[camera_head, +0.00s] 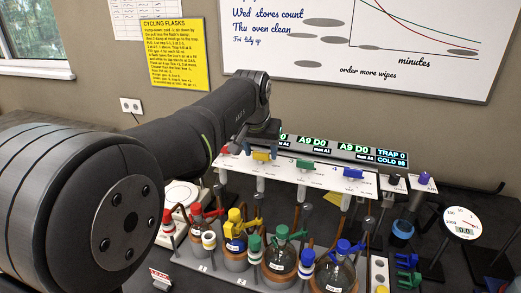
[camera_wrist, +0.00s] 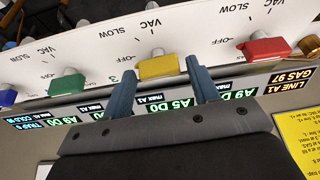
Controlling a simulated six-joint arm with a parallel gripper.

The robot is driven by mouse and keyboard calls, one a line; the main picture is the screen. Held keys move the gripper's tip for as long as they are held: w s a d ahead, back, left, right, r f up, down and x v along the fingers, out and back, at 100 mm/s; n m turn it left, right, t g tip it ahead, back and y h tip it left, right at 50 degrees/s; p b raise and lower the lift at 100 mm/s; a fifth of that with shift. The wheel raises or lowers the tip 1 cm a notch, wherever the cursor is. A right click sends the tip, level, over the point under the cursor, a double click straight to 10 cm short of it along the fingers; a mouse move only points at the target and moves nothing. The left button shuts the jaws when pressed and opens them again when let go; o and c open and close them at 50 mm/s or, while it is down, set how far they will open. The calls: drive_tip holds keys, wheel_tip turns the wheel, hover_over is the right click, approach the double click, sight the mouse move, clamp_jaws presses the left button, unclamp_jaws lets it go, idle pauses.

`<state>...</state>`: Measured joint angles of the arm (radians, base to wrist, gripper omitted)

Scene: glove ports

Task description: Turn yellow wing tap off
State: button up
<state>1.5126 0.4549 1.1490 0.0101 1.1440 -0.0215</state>
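The yellow wing tap (camera_wrist: 158,67) sits on the white manifold panel (camera_wrist: 110,45), its wing lying roughly along the panel's length. It also shows in the head view (camera_head: 262,156), just below my gripper (camera_head: 263,132). In the wrist view my gripper (camera_wrist: 160,72) is open, with one blue finger at each side of the yellow wing. A narrow gap shows at both sides, so the fingers do not appear to press on it. Small VAC, SLOW and OFF marks are printed around the taps; I cannot tell which mark the yellow wing points to.
A green tap (camera_head: 304,165), a blue tap (camera_head: 353,173) and a red tap (camera_wrist: 267,48) share the panel. Lit displays (camera_head: 340,149) run behind them. Flasks (camera_head: 280,262) with coloured fittings stand below in front. A gauge (camera_head: 461,223) stands at right.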

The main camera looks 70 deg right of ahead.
drive_tip(key=c, duration=0.7)
drive_tip(key=shift+m, duration=0.4)
drive_tip(key=o, duration=1)
drive_tip(key=v, duration=1.7)
drive_tip(key=shift+w+r, duration=0.2)
drive_tip(key=shift+w, duration=0.1)
